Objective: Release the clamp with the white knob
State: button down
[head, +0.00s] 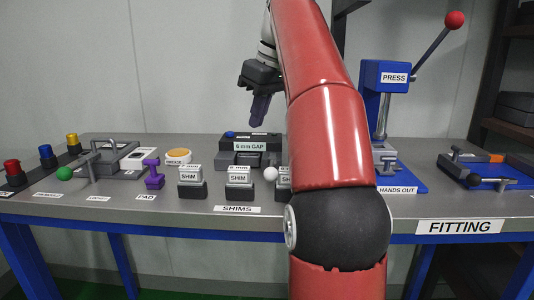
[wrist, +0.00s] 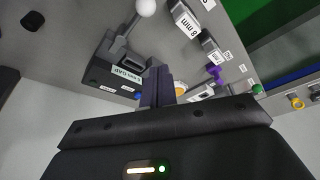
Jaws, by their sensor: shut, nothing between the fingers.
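The white knob (head: 271,174) sits at the front of the dark fixture labelled "6 mm GAP" (head: 250,146), among the shim blocks on the bench. In the wrist view the white knob (wrist: 146,7) is at the top edge, on the end of a grey clamp lever (wrist: 126,35) that runs to the fixture. My gripper (head: 259,120) is shut and empty. It hangs in the air above the fixture, pointing down, apart from the knob. In the wrist view the shut fingers (wrist: 157,78) show below the knob. In the head view my red arm hides part of the bench to the right of the knob.
Shim blocks (head: 238,178) stand close beside the knob. A green-knobbed clamp (head: 64,173) is at left, with coloured buttons (head: 46,152) beyond. A purple piece (head: 153,175) stands left of the shims. The blue press (head: 385,75) and a black-knobbed fixture (head: 473,180) are at right.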

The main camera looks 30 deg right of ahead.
aim_at(272, 165)
jog(key=shift+w+d+r, duration=0.1)
jog(key=shift+d+r, duration=0.05)
jog(key=shift+d, duration=0.25)
jog(key=b+x, duration=0.2)
jog(key=x, duration=0.7)
jog(key=shift+a+f, duration=0.1)
jog(key=shift+f, duration=0.3)
jog(key=shift+f+b, duration=0.35)
jog(key=shift+s+d+f, duration=0.1)
jog(key=shift+s+d, duration=0.25)
jog(key=shift+s, duration=0.5)
jog(key=shift+s+d+f, duration=0.1)
jog(key=shift+s+d, duration=0.25)
jog(key=shift+s, duration=0.5)
